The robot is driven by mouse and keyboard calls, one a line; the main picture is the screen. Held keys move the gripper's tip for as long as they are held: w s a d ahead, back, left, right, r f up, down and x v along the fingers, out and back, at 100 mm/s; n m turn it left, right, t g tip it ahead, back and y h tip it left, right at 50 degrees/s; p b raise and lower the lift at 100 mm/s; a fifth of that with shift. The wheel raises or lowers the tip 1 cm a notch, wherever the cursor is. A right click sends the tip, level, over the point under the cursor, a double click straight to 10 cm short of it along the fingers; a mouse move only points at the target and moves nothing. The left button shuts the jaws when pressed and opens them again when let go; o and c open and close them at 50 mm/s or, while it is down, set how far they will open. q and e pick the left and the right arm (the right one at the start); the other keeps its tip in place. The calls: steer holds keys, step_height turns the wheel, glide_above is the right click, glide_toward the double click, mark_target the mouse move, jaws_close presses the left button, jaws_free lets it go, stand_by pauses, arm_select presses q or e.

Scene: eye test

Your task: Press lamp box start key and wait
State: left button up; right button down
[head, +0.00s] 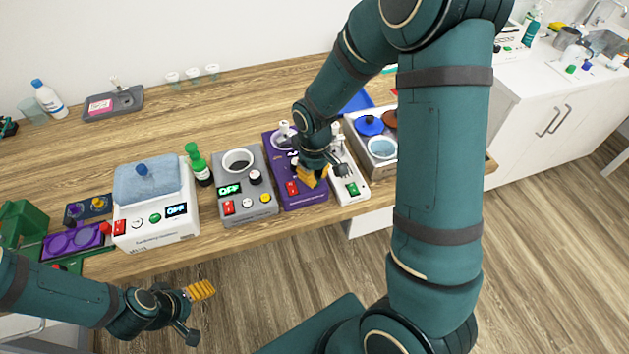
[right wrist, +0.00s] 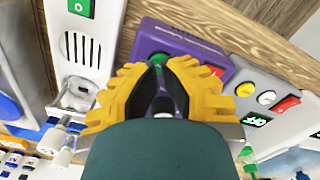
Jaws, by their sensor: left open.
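The white box (head: 155,222) with a blue-grey lid is probably the lamp box; its label is too small to read surely. Its front has a red switch (head: 119,228), a green button (head: 155,218) and a display (head: 176,210) reading OFF. My left gripper (head: 195,312) is open and empty, low in front of the table and below the white box. My right gripper (head: 313,179) is over the front of the purple box (head: 306,199). In the right wrist view its yellow fingers (right wrist: 160,78) have a narrow gap with nothing held; contact with the purple box cannot be told.
A grey box (head: 246,206) with a display reading OFF stands between the white and purple boxes. A narrow white device (head: 352,188) is right of the purple box. A green-capped bottle (head: 200,168) stands behind.

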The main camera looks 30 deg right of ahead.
steer(key=shift+f+b, duration=0.5)
steer(key=shift+f, duration=0.25)
steer(key=shift+r, duration=0.1)
stand_by(0.4)
steer(key=shift+r+p, duration=3)
steer(key=shift+r, duration=1)
